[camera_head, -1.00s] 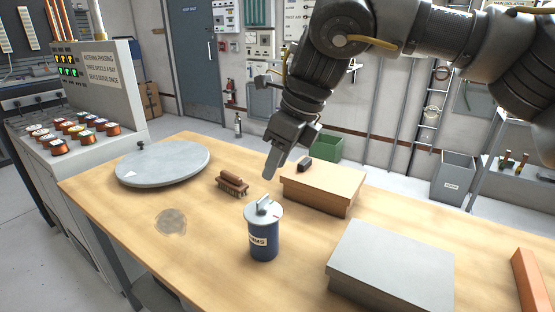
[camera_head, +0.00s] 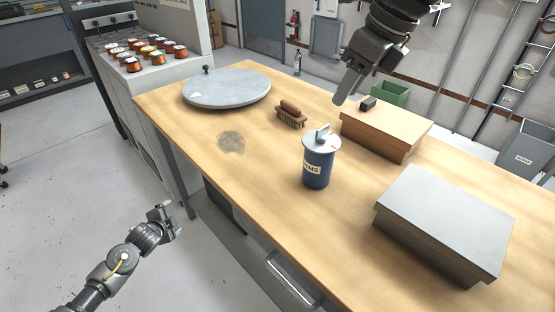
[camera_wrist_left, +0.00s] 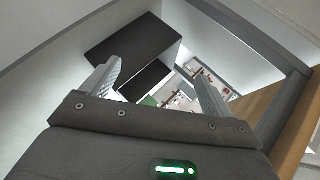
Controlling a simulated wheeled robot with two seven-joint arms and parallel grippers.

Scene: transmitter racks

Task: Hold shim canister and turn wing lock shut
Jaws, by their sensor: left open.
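The shim canister (camera_head: 318,164) is a blue cylinder with a pale lid and a partly readable label, standing upright on the wooden table. The grey wing lock (camera_head: 323,132) stands up on its lid. My left gripper (camera_head: 172,222) is low at the left, off the table's edge and well apart from the canister. In the left wrist view it (camera_wrist_left: 160,85) is open and empty, facing the underside area of the bench. My right gripper (camera_head: 343,97) hangs above the table behind the canister, near the wooden box, not touching the canister; its finger gap is not visible.
The front left tabletop is clear.

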